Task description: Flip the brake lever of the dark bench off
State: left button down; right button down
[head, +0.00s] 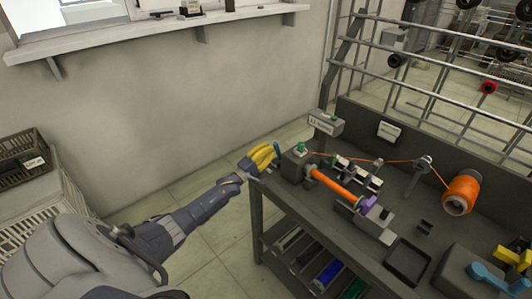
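The dark bench (284,199) stands at the right in the head view, with a winding machine on its top. My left gripper (266,155), with yellow fingers, is at the bench's left end, beside the machine's grey end block (294,166). A small teal part (277,148) shows right at the fingertips; I cannot tell whether it is the brake lever or whether they touch. The fingers look close together, but their gap is unclear. A light blue lever-like part (486,274) lies over a dark box at the lower right. My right gripper is not visible.
An orange-wound bobbin (334,186) sits in the machine, its thread running to an orange spool (462,191). A black tray (407,261) and yellow blocks (505,257) are on the bench. A label box (326,122) stands behind. Crates (22,165) are at left.

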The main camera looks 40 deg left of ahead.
aim_at(275, 142)
pick_arm(q)
jog(key=shift+w+d+r+g, duration=0.1)
jog(key=shift+w+r+g, duration=0.3)
jog(key=shift+g, duration=0.2)
dwell(0.5)
jog(key=shift+w+d+r+g+y, duration=0.15)
jog(key=shift+w+r+g+y, duration=0.25)
jog(key=shift+w+g, duration=0.35)
jog(key=shift+w+d+r+g, duration=0.1)
jog(key=shift+w+r+g, duration=0.1)
jog(key=shift+w+g, duration=0.4)
jog(key=shift+d+f, duration=0.1)
jog(key=shift+x, duration=1.35)
jog(key=shift+w, duration=0.15)
jog(key=shift+s+r, duration=0.25)
jog(key=shift+s, duration=0.25)
jog(key=s+a+r, duration=0.3)
jog(key=s+r, duration=0.1)
jog(key=s, duration=0.8)
jog(key=shift+r, duration=0.2)
